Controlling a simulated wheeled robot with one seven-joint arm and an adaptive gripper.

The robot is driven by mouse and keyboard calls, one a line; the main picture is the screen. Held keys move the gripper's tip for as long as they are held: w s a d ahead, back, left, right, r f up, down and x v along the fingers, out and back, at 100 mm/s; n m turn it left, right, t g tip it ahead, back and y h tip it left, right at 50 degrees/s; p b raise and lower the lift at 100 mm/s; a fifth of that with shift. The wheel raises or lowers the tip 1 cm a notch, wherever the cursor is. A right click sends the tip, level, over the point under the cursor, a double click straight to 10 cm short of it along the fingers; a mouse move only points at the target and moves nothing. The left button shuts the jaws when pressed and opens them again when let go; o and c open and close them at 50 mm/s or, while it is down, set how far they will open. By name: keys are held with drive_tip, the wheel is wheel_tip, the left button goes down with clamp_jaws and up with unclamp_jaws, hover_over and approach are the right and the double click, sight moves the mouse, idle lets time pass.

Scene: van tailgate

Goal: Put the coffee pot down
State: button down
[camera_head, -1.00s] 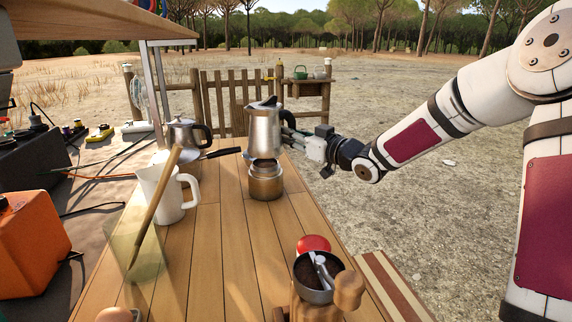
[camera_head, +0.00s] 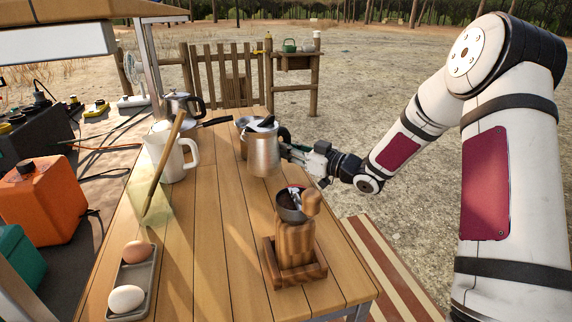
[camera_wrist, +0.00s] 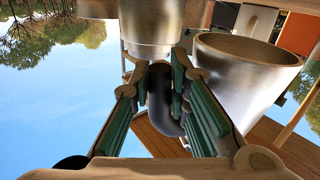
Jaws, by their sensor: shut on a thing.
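The pot's broad metal body (camera_wrist: 245,80) fills the upper right of the wrist view.
A wooden coffee grinder (camera_head: 295,245) stands in front of the pot. A white jug (camera_head: 170,160), a kettle (camera_head: 180,105) and a tray (camera_head: 150,280) with two eggs line the left side. Bare boards (camera_head: 225,220) lie left of the grinder.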

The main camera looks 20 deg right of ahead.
sight(287, 170)
drive_tip(key=shift+f+b, duration=0.5)
drive_tip(key=shift+f, duration=1.4)
drive_tip(key=c, duration=1.5)
unclamp_jaws()
drive_tip(key=shift+c, duration=0.2)
